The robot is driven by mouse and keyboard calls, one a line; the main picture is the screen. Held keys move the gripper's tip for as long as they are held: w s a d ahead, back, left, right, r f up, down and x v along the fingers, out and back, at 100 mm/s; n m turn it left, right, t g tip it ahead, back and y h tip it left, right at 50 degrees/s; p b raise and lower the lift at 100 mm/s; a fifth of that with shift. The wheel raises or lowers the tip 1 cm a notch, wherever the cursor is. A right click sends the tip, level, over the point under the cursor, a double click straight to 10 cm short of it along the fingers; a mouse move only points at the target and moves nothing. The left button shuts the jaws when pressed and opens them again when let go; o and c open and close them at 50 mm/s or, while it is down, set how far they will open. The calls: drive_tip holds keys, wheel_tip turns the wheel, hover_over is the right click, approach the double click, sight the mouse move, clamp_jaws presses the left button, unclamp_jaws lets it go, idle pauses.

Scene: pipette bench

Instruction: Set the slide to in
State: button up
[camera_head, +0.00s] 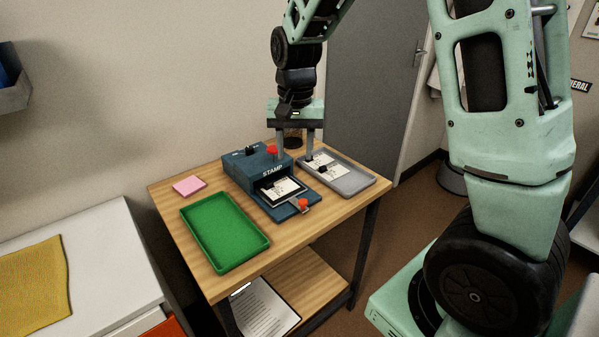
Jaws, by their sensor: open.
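The blue stamp device (258,167) stands on the wooden table, marked STAMP on its front, with a red button (272,150) on top. Its slide (284,209) sticks out at the front, towards the lower right, and ends in a red-orange knob (303,203). A white card with a dark mark (283,189) lies on the slide at the device's mouth. My gripper (294,156) is open and points down just behind and right of the device, near the grey tray. I cannot tell whether its fingers touch anything.
A green tray (190,214) lies front left of the device. A grey tray (356,181) with white cards lies to its right. A pink note pad (189,186) is at the back left, and a dark cup (293,138) stands behind. A clipboard (263,312) lies on the lower shelf.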

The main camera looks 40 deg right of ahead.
sight(303, 200)
drive_tip(key=shift+m, duration=0.6)
drive_tip(key=d+f, duration=0.1)
drive_tip(key=f, duration=0.4)
drive_tip(key=d+f, duration=0.1)
drive_tip(key=f, duration=0.4)
drive_tip(key=d+f, duration=0.1)
drive_tip(key=f, duration=0.5)
drive_tip(key=shift+w+p, duration=0.35)
drive_tip(key=shift+w, duration=0.05)
drive_tip(key=shift+w, duration=0.1)
clamp_jaws()
